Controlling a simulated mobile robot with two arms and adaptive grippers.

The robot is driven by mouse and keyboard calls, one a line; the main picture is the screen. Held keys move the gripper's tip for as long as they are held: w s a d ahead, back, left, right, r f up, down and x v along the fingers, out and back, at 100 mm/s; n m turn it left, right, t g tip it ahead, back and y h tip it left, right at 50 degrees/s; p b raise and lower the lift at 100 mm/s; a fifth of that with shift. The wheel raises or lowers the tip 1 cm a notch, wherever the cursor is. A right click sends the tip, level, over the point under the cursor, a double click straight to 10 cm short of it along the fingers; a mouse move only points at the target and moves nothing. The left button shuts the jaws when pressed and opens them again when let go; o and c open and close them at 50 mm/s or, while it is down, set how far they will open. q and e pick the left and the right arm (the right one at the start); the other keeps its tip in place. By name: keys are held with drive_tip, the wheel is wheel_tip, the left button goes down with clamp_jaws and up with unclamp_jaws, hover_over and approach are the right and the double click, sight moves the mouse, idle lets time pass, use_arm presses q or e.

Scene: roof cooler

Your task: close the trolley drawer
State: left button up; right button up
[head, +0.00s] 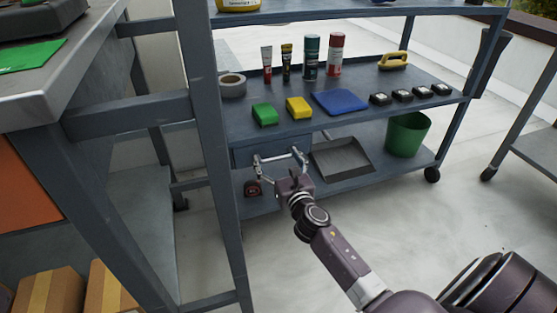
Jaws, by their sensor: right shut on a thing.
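The blue-grey trolley (440,107) stands ahead with its shelves one above another. Its drawer (243,155) is a blue-grey box front under the left part of the middle shelf. My right gripper (279,158) reaches up to the drawer front from the lower right. Its fingers are spread wide along a pale bar at the drawer front, which looks like the handle, and it is shut on that. The wrist hides part of the drawer's lower front. How far the drawer stands out is hard to tell from here. My left gripper is not in view.
The middle shelf holds a tape roll (232,86), tubes, cans, sponges, a blue cloth (340,102) and small black boxes. Below are a grey tray (343,160), a green bucket (407,136) and a red-and-black tape measure (253,188). A metal bench (90,75) stands close left. Floor is clear in front.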

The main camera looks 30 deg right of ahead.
drive_tip(key=shift+w+r, duration=0.1)
drive_tip(key=shift+r, duration=0.05)
drive_tip(key=o, duration=1.4)
drive_tip(key=shift+c, duration=0.2)
drive_tip(key=shift+w, duration=0.2)
drive_tip(key=shift+s, duration=0.15)
drive_tip(key=v, duration=1.2)
drive_tip(key=shift+a, duration=0.1)
